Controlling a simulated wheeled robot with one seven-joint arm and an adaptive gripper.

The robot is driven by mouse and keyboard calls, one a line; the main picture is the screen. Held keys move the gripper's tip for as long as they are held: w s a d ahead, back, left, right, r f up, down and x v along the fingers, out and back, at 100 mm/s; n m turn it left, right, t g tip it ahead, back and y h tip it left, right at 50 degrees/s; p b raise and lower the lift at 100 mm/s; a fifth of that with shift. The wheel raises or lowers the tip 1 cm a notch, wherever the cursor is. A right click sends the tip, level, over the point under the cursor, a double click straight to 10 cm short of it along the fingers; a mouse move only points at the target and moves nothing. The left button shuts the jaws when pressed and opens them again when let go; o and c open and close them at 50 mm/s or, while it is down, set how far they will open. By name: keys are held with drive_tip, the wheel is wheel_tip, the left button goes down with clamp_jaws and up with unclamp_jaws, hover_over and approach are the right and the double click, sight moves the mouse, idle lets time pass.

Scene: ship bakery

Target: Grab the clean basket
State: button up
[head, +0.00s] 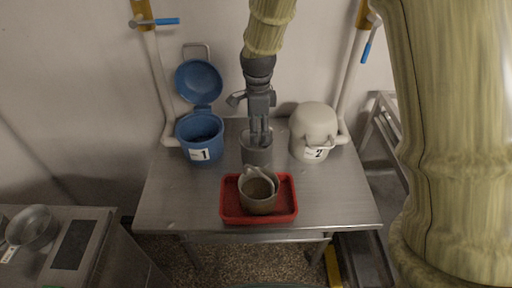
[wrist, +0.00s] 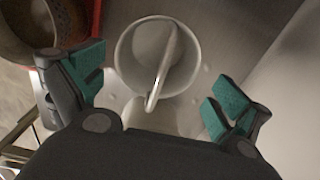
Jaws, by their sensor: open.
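A clean-looking grey basket (head: 257,156) with an arched handle stands on the metal table behind the red tray. In the wrist view, the basket (wrist: 128,52) is seen from above, with its handle (wrist: 166,62) running across the opening. My gripper (head: 260,136) points down just over this basket, hiding part of it. In the wrist view, my gripper (wrist: 155,92) is open, its green-padded fingers on either side of the handle and holding nothing. A second basket (head: 258,205), brownish and stained, sits in the red tray (head: 229,214).
A blue lidded bin (head: 187,144) marked 1 stands open at left. A beige bin (head: 313,119) marked 2 stands at right. The metal table (head: 170,206) has bare room at its front left and right. A pan (head: 33,227) lies on the left counter.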

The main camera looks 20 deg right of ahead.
sight(259, 156)
wheel_tip(259, 156, down, 5)
drive_tip(key=shift+w+r+p, duration=0.1)
drive_tip(key=shift+r+p, duration=0.05)
drive_tip(key=shift+p, duration=0.85)
drive_tip(key=shift+s+r, duration=0.15)
drive_tip(key=shift+s, duration=0.15)
drive_tip(key=shift+w, duration=0.15)
drive_tip(key=c, duration=0.6)
drive_tip(key=shift+c, duration=1.1)
